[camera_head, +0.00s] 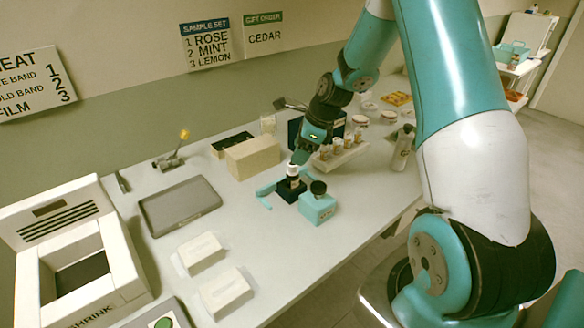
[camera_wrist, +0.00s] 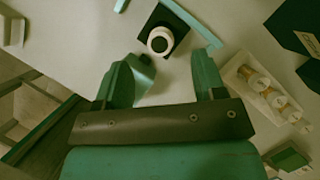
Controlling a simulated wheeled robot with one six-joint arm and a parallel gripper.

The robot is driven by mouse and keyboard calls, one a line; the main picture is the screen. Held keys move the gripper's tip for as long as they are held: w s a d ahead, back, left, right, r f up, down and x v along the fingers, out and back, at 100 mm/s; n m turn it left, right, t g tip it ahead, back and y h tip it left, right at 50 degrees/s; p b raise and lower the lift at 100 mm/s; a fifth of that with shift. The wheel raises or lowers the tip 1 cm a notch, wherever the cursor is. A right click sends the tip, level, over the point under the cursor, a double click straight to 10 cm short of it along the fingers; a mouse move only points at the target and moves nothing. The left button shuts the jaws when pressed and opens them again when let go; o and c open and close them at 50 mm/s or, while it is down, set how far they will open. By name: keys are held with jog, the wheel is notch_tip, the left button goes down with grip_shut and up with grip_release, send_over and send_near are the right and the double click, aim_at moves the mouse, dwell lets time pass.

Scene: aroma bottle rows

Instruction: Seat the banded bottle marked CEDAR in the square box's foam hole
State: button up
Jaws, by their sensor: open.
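The small dark square box (camera_head: 285,197) stands on the table; in the wrist view its dark top (camera_wrist: 178,27) lies at top centre. A bottle (camera_head: 292,170) with a pale top stands upright at the box. From above, the bottle (camera_wrist: 159,41) shows as a white ring with a dark centre, over the box's near corner. I cannot read a CEDAR mark or tell how deep it sits; the foam hole is hidden. My gripper (camera_head: 301,155) is just above and beside the bottle. Its fingers (camera_wrist: 165,62) are open and apart, with nothing between them.
A teal block with a black knob (camera_head: 318,206) stands right beside the box. Teal bars (camera_head: 264,197) flank the box. A rack of several bottles (camera_head: 342,155) is behind to the right. A tan block (camera_head: 253,157) and grey tray (camera_head: 180,207) are left.

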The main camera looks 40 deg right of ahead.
jog(key=s+a+r+n+g, duration=0.1)
jog(key=s+a+r+n, duration=0.4)
jog(key=a+r+n, duration=0.3)
jog(key=s+a+r+n+g, duration=0.1)
jog(key=s+a+r+n, duration=0.4)
jog(key=a+n, duration=0.45)
jog(key=s+a+r+n, duration=0.1)
jog(key=s+a+n, duration=0.3)
jog(key=s+n, duration=0.4)
jog(key=s+a+r+n+g, duration=0.1)
jog(key=s+a+n, duration=0.3)
jog(key=s+n, duration=0.4)
jog(key=shift+s+a+r+y, duration=0.3)
jog(key=shift+a+r, duration=0.05)
jog(key=shift+r, duration=0.35)
